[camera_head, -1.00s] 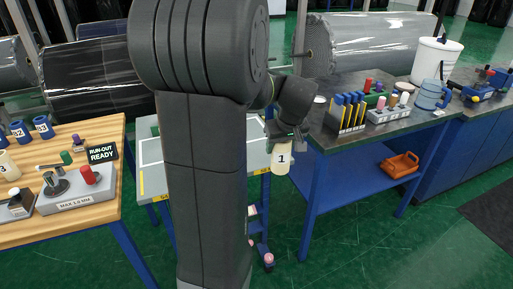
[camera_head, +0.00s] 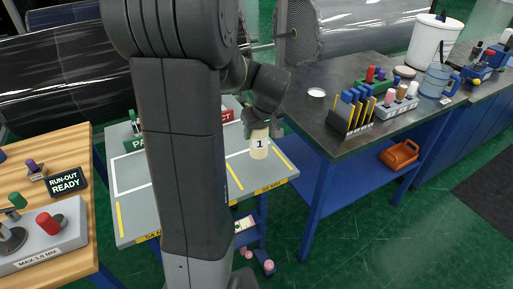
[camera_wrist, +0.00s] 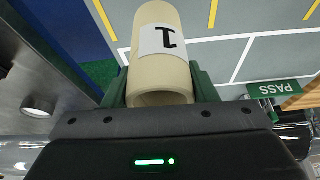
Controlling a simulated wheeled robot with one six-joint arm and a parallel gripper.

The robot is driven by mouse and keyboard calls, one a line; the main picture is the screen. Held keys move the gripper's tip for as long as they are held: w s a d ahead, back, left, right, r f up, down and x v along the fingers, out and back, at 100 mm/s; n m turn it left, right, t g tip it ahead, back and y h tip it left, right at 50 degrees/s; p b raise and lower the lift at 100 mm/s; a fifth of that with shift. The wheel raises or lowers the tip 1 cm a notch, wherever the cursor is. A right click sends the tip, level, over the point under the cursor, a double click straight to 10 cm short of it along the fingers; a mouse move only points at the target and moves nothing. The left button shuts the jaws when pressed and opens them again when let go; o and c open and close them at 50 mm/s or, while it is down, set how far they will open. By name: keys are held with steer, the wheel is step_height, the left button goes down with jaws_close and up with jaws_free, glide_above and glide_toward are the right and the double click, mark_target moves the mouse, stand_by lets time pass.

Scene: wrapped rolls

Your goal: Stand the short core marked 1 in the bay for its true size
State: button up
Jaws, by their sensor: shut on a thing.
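My gripper (camera_head: 262,127) is shut on the short core marked 1 (camera_head: 259,146), a cream tube with a white label. It holds the core roughly upright over the right part of a grey table (camera_head: 135,220). In the wrist view the core (camera_wrist: 160,75) sits between green fingers, its hollow end toward me. The grey table has white and yellow lines marking bays. Its front edge carries size labels, one starting with 54 at left and one reading 50 or 56 at right, too small to be sure. My arm hides the table's middle.
A green PASS sign (camera_head: 134,143) and a red sign (camera_head: 227,115) stand at the table's back. A dark workbench (camera_head: 305,110) with a holder of blue-topped tools (camera_head: 352,110) is close on the right. A wooden bench (camera_head: 75,143) with a gauge and RUN-OUT READY sign is at left.

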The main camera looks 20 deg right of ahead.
mark_target(263, 130)
steer(key=shift+f, duration=2.85)
steer(key=shift+f, duration=0.2)
steer(key=o, duration=1.1)
steer(key=shift+r, duration=0.1)
steer(key=shift+r, duration=0.4)
steer(key=v, duration=1.1)
steer(key=shift+s+r, duration=0.2)
steer(key=shift+s, duration=0.05)
steer(key=shift+f, duration=0.15)
